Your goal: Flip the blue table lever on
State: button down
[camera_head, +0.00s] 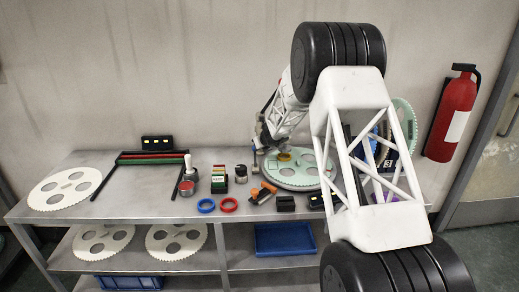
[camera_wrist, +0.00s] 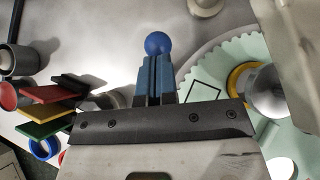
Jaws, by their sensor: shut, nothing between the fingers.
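The blue ball knob (camera_wrist: 157,43) of the lever shows in the wrist view, just past my fingertips. The lever's shaft and base are hidden behind my fingers, so its tilt cannot be told. My gripper (camera_wrist: 154,62) is shut, its two bluish fingers side by side with nothing between them. The fingertips overlap the knob's lower edge in the picture; whether they touch it cannot be told. In the head view my wrist is over the table at the left edge of the pale green toothed disc (camera_head: 300,181), and the lever cannot be made out there.
The disc carries a yellow ring (camera_wrist: 238,78) with a metal knob. Left of my gripper stand a rack of coloured plates (camera_head: 219,179), a red tin (camera_head: 187,188) and a small jar (camera_head: 241,174). Blue (camera_head: 206,205) and red (camera_head: 228,204) rings lie near the front edge.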

jog(key=shift+w+f, duration=0.2)
jog(key=shift+w, duration=0.55)
jog(key=shift+r, duration=0.1)
jog(key=s+d+r, duration=0.1)
jog(key=d+r, duration=0.2)
jog(key=r, duration=0.6)
jog(key=shift+s+d, duration=0.15)
jog(key=shift+s, duration=0.1)
jog(key=shift+r, duration=0.1)
